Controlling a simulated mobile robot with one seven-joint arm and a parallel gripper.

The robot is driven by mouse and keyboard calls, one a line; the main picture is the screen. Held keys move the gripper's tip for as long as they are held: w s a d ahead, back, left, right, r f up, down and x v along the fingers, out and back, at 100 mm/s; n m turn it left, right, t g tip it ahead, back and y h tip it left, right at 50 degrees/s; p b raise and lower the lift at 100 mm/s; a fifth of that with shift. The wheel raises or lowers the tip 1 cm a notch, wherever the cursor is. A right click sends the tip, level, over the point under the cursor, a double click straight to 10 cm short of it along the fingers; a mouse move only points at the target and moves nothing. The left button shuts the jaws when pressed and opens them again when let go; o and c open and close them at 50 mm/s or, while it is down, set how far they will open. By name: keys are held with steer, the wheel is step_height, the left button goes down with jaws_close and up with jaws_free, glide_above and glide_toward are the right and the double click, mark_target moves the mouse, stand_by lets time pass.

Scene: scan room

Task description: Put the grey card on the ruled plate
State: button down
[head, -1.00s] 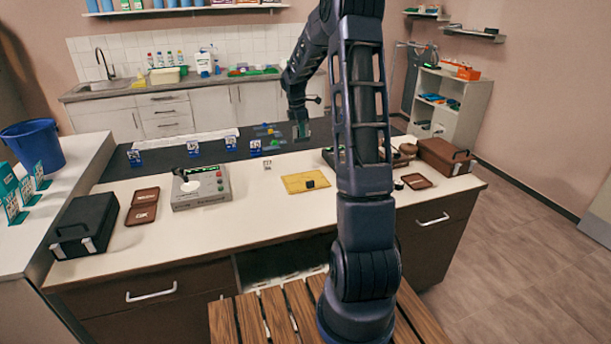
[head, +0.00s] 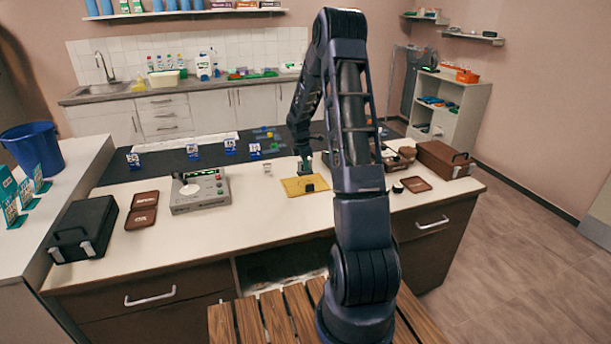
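My gripper (head: 304,170) points down just behind or over the far edge of a flat yellow plate (head: 293,188) on the white counter. The plate may be the ruled plate, but I cannot make out rules on it. A small black block (head: 309,188) sits on it. The gripper tip looks dark green-grey and is too small to show its fingers or anything between them. I cannot pick out a grey card for certain.
Brown trays (head: 142,218), a black case (head: 84,228) and a brown case (head: 445,158) are on the counter. Small blue tag stands (head: 193,151) line the dark strip behind.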

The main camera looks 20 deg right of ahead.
mark_target(306, 174)
steer(key=shift+f, duration=2.5)
steer(key=shift+f, duration=0.15)
steer(key=c, duration=1.6)
jaws_free()
steer(key=shift+c, duration=0.2)
